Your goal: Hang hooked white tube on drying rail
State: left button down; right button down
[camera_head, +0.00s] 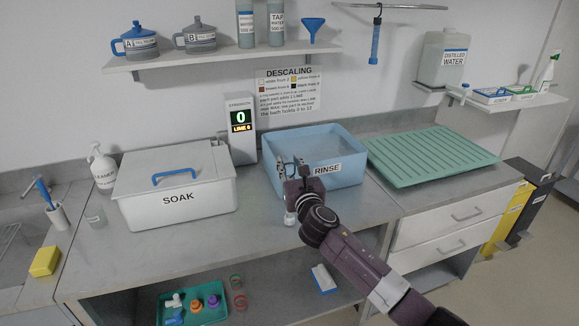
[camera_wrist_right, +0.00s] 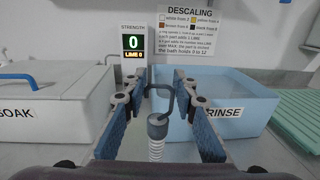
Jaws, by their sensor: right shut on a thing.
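My right gripper (camera_head: 295,168) is in front of the blue rinse bin, at its near left wall. It is shut on the hooked white tube (camera_wrist_right: 156,150), whose dark grey hook and collar (camera_wrist_right: 157,126) stand upright between the blue finger pads. In the head view the tube's pale lower end (camera_head: 290,218) shows below the gripper; the rest is mostly hidden by my wrist. The drying rail (camera_head: 390,6) is a thin metal bar high on the wall at the upper right. A blue tube (camera_head: 375,42) hangs from it. My left gripper is not in view.
The blue rinse bin (camera_head: 338,181) stands mid-counter, with the white soak box (camera_head: 178,200) to its left and a green ribbed mat (camera_head: 432,158) to its right. A strength display (camera_head: 240,120) reads 0. A shelf holds a distilled water jug (camera_head: 445,58) below the rail's right.

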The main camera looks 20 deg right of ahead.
jog(key=shift+f, duration=0.45)
jog(key=c, duration=1.6)
grip_release()
jog(key=shift+f+b, duration=0.35)
jog(key=shift+b, duration=0.2)
jog(key=shift+s+a+r+b, duration=0.1)
jog(key=shift+s+b, duration=0.2)
jog(key=shift+s, duration=1.65)
jog(key=shift+s+a+r+b, duration=0.1)
jog(key=shift+s+b, duration=0.15)
jog(key=shift+s, duration=1.7)
